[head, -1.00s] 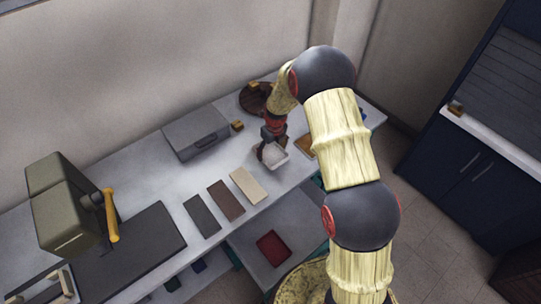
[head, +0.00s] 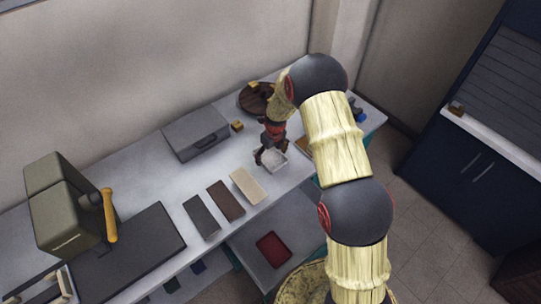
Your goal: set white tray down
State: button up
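The small white tray (head: 275,161) is at the right part of the long grey worktable, near its front edge. It looks level and at or very close to the table top; I cannot tell whether it touches. My gripper (head: 264,155) points down at the tray's left and back side, with dark fingers against or right beside its rim. The fingers are too small and partly hidden by the tray and wrist to tell whether they grip it.
Beige, brown and dark grey flat pieces (head: 247,186) lie left of the tray. A grey case (head: 195,134), a small yellow-brown block (head: 237,126) and a round dark wooden tray (head: 256,98) are behind. A red tray (head: 272,249) sits on the lower shelf.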

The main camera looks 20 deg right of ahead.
jog(key=shift+o, duration=0.4)
jog(key=shift+r, duration=0.35)
notch_tip(320, 180, up, 12)
jog(key=s+f+p, duration=0.1)
jog(key=p, duration=0.1)
notch_tip(320, 180, up, 11)
jog(key=n+t, duration=0.1)
jog(key=n, duration=0.4)
send_over(272, 161)
jog(key=s, duration=0.4)
jog(key=s+r+n+t, duration=0.1)
jog(key=s+r+n, duration=0.8)
jog(key=r, duration=0.4)
jog(key=s+r+n+t, duration=0.1)
jog(key=s+r+n, duration=0.3)
jog(key=s+n, duration=0.4)
jog(key=s+a+r+n+t, duration=0.1)
jog(key=s+r+n, duration=0.3)
jog(key=s+n, duration=0.5)
jog(key=s, duration=0.5)
jog(key=shift+s+n+h, duration=0.3)
jog(key=shift+s, duration=0.1)
